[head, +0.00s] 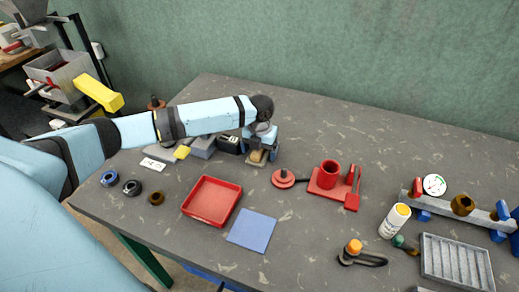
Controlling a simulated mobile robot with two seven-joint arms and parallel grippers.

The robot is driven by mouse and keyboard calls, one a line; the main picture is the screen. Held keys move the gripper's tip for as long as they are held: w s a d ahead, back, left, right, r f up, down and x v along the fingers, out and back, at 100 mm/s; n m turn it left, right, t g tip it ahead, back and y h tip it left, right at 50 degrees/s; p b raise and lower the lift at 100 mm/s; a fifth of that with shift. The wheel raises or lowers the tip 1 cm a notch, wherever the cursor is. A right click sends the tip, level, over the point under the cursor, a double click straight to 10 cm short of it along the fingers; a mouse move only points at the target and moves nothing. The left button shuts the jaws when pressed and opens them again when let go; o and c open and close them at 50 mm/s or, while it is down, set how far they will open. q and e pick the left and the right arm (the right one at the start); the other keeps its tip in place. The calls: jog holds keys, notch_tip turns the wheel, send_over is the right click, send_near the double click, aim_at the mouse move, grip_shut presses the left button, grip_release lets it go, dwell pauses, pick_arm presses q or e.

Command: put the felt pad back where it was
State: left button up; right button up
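A flat blue square (252,231) lies on the table just right of a red tray; it may be the felt pad, but its material cannot be told. My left gripper (262,153) points down over the middle of the table, behind the red tray and well away from the blue square. A small tan piece (257,156) shows at its fingertips. I cannot tell whether the fingers are shut on this piece or stand around it. My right gripper is not in view.
The red tray (212,201) is empty. A red holder (330,181), a white bottle (395,221), a grey ribbed tray (456,262) and a rack (462,212) stand to the right. Several small rings (131,187) lie at left. The table's back right is clear.

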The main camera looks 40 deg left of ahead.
pick_arm(q)
jog(key=shift+r, duration=0.15)
notch_tip(320, 180, up, 12)
jog(key=shift+d, duration=0.15)
dwell(0.8)
